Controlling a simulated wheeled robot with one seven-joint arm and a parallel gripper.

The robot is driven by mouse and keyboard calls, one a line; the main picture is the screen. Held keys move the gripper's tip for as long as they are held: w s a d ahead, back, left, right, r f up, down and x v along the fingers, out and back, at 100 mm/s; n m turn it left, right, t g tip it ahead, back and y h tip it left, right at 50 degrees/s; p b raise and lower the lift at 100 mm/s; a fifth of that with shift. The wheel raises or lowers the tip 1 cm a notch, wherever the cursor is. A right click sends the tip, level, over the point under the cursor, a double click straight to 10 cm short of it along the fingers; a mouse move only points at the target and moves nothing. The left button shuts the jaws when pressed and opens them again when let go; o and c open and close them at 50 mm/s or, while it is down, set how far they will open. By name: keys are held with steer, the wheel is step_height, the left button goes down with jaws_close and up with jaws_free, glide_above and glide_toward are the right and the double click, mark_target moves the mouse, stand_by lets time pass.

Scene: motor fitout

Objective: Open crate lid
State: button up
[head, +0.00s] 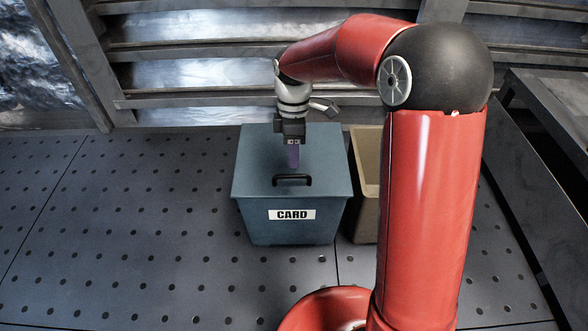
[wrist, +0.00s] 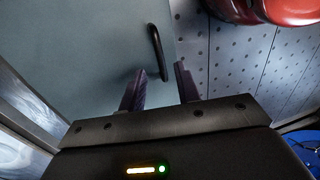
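The blue-grey crate (head: 290,222) stands on the perforated floor with a white label reading CARD on its front. Its flat lid (head: 255,158) is shut. A black bar handle (head: 292,180) lies on the lid near its front edge. My gripper (head: 294,163) points down over the lid, behind the handle in the head view. In the wrist view the two dark purple fingers (wrist: 160,85) are apart with nothing between them. The handle (wrist: 157,52) shows just beyond the fingertips there, and the lid (wrist: 90,60) fills the left side.
A tan open bin (head: 366,170) stands close against the crate's right side, partly hidden by my arm. A slatted metal wall (head: 200,75) runs behind the crate. A dark metal frame (head: 545,170) is at the right. The floor (head: 120,220) to the left is clear.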

steer(key=f, duration=0.2)
steer(key=s+f+b, duration=0.1)
steer(key=f, duration=0.1)
steer(key=shift+f, duration=0.4)
steer(key=shift+c, duration=0.2)
jaws_close()
